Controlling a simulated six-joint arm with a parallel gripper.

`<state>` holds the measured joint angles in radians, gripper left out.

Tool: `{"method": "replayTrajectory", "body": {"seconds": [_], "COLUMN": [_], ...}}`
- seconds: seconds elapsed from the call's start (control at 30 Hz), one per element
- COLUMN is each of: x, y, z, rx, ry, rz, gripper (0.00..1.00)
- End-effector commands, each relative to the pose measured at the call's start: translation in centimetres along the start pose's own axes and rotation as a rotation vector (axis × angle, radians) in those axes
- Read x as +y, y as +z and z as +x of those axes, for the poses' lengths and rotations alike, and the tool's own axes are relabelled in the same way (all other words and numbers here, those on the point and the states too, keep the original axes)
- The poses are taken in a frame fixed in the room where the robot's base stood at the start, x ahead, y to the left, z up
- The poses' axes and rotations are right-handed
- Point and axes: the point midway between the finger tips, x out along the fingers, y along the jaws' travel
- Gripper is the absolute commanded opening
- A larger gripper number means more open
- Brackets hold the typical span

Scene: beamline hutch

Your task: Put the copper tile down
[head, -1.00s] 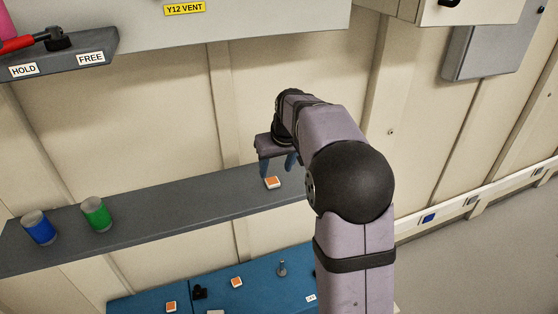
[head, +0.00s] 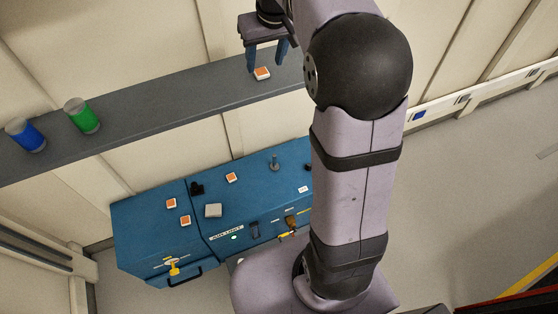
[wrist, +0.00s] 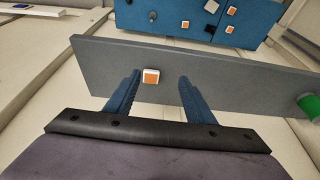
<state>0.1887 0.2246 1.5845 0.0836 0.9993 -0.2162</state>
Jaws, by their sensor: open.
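In the wrist view the tile (wrist: 151,76) shows between the fingertips, closer to the left finger, with a clear gap to the right one. The gripper holds nothing. Whether the left finger touches the tile cannot be told.
A blue can (head: 26,135) and a green can (head: 82,115) stand on the shelf's left part. Below is a blue cabinet (head: 140,240) with three similar orange-faced tiles, a grey block (head: 213,210) and small fittings on top. The shelf between green can and gripper is clear.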

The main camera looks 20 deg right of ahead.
Motion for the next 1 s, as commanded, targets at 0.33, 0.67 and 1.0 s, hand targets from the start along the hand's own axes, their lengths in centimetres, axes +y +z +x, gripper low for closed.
{"method": "replayTrajectory", "body": {"seconds": [0.33, 0.67, 1.0], "x": [-5.0, -6.9, -7.1], "y": [15.3, 27.8, 30.1], "z": [4.7, 6.7, 6.9], "rx": [-0.189, -0.318, -0.341], "ry": [-0.006, 0.006, 0.010], "rz": [0.002, -0.006, -0.006], "gripper": [0.49, 0.49, 0.49]}}
